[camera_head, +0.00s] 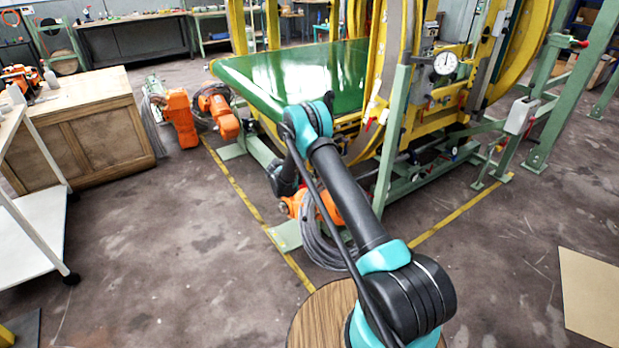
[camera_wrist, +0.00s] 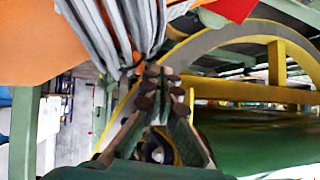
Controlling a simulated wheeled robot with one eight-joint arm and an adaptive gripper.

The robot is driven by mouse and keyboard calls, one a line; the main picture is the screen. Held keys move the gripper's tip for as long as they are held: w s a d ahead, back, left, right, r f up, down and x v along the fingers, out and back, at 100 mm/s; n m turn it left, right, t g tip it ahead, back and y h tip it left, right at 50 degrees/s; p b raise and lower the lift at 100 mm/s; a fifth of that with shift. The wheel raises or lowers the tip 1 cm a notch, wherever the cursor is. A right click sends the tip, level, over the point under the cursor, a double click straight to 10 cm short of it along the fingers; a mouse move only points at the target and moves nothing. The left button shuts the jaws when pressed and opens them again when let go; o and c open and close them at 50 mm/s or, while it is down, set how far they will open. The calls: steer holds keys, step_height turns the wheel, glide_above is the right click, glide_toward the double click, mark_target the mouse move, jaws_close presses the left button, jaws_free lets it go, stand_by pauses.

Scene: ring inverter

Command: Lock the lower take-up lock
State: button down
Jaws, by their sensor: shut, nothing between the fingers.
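I cannot pick out the lower take-up lock with certainty. In the head view, small red handles (camera_head: 369,123) show on the yellow ring machine's (camera_head: 440,105) near side, too small to read as locked or unlocked. My gripper (camera_wrist: 158,80) shows in the wrist view with its fingertips together and nothing between them. The tips are close in the picture to grey cables (camera_wrist: 105,30) and an orange motor body (camera_wrist: 35,40); contact cannot be told. A red part (camera_wrist: 232,8) shows at the top. In the head view my gripper is hidden behind my arm.
A green belt table (camera_head: 290,75) runs into the ring. Orange motors (camera_head: 180,118) with coiled cables (camera_head: 322,245) lie low near the frame. A green post (camera_head: 393,135) stands right of my arm. A wooden cabinet (camera_head: 105,135) is at left. Floor in front is partly clear.

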steer(key=v, duration=1.2)
steer(key=shift+d+r, duration=0.1)
steer(key=s+d+r+n+g+y, duration=0.3)
steer(key=s+d+r+n+y, duration=0.15)
steer(key=s+d+r, duration=1.25)
steer(key=s+d+n+y, duration=0.1)
steer(key=s+n+y, duration=0.2)
steer(key=s, duration=2.7)
steer(key=n, duration=0.3)
steer(key=shift+f, duration=0.4)
